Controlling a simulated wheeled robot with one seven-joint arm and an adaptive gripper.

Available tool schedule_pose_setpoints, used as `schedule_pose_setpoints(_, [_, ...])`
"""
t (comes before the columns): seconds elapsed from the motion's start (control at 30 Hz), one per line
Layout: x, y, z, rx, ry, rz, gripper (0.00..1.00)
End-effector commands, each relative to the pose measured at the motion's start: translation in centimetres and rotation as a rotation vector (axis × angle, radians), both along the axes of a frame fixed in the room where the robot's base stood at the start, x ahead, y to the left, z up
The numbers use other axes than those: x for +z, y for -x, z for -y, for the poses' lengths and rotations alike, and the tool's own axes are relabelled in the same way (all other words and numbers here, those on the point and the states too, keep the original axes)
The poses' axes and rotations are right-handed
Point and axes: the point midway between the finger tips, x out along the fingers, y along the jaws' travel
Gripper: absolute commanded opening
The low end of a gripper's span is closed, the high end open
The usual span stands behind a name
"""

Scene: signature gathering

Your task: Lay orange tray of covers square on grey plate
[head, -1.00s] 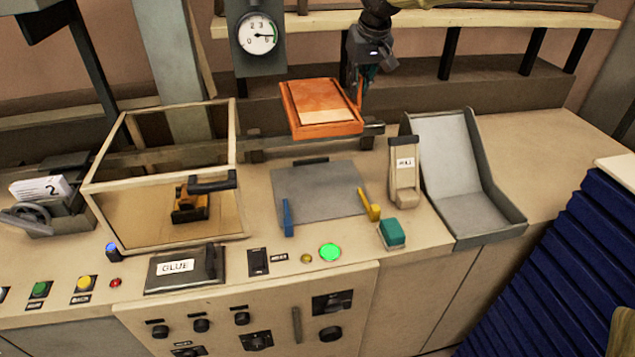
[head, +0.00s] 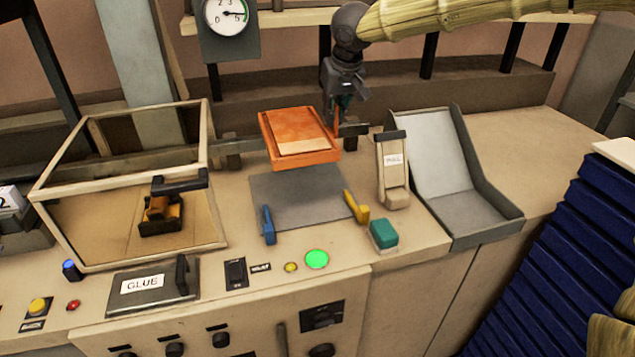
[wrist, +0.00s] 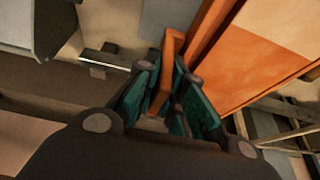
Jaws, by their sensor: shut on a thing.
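The orange tray (head: 278,126) holds a stack of pale covers (head: 304,146). It hangs in the air above the back of the grey plate (head: 290,200) and hides the plate's rear edge. My gripper (head: 338,112) is shut on the tray's right side. In the wrist view, the teal-padded fingers of my gripper (wrist: 165,92) close around an orange handle on the tray (wrist: 250,62). The tray looks slightly turned relative to the plate in the head view.
A blue stop (head: 267,226) and a yellow stop (head: 356,207) stand at the plate's front corners. A glass-sided case (head: 130,245) is on the left. A beige labelled lever unit (head: 393,172) and a grey chute (head: 478,200) stand on the right. A rail runs behind the plate.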

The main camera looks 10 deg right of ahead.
Motion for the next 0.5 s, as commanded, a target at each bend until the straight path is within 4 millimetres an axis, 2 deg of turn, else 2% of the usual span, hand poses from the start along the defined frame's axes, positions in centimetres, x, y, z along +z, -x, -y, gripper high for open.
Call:
schedule_pose_setpoints(0.3, [-6.5,0.1,-0.1,0.001,0.001,-0.004,0.00])
schedule_pose_setpoints(0.5, [-10.1,0.1,0.0,0.002,0.002,-0.003,0.00])
